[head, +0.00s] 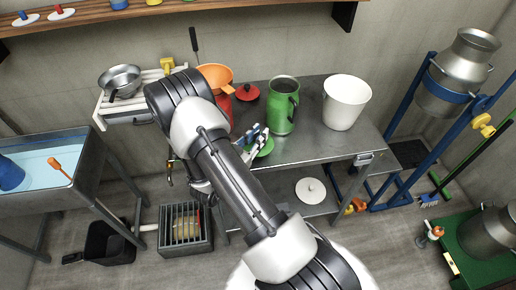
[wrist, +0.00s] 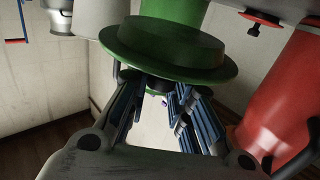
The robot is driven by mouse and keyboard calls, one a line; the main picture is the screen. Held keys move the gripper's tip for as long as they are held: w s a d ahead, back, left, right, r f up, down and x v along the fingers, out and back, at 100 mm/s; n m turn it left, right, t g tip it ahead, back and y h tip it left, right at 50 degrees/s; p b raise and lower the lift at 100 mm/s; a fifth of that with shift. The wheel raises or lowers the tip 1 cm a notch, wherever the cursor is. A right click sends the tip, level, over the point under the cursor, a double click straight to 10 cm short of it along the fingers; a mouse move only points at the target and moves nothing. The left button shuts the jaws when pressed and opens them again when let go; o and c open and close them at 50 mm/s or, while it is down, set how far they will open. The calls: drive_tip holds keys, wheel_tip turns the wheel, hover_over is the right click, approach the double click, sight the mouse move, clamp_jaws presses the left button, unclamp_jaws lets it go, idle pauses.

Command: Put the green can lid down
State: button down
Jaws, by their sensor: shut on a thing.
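The green can lid (head: 265,148) is in my gripper (head: 253,138), in front of the green can near the table's front edge. In the wrist view the lid (wrist: 175,50) is a wide disc with its rim spread out, and the blue-padded fingers (wrist: 160,105) close in on the dark knob under it. The grip itself is partly hidden. The green can (head: 281,112) stands upright on the metal table (head: 310,145), with its dark top open. I cannot tell from the head view how high the lid is above the table.
A red can (head: 226,108) with an orange funnel (head: 214,77) stands left of the green can, with a red lid (head: 247,92) behind. A white bucket (head: 346,102) is at the right. A white lid (head: 310,190) lies on the lower shelf. The tabletop's front right is clear.

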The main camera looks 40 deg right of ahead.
drive_tip(key=shift+f+b, duration=0.8)
drive_tip(key=shift+f, duration=1.5)
drive_tip(key=shift+f, duration=0.1)
drive_tip(key=c, duration=1.4)
unclamp_jaws()
drive_tip(key=shift+c, duration=0.2)
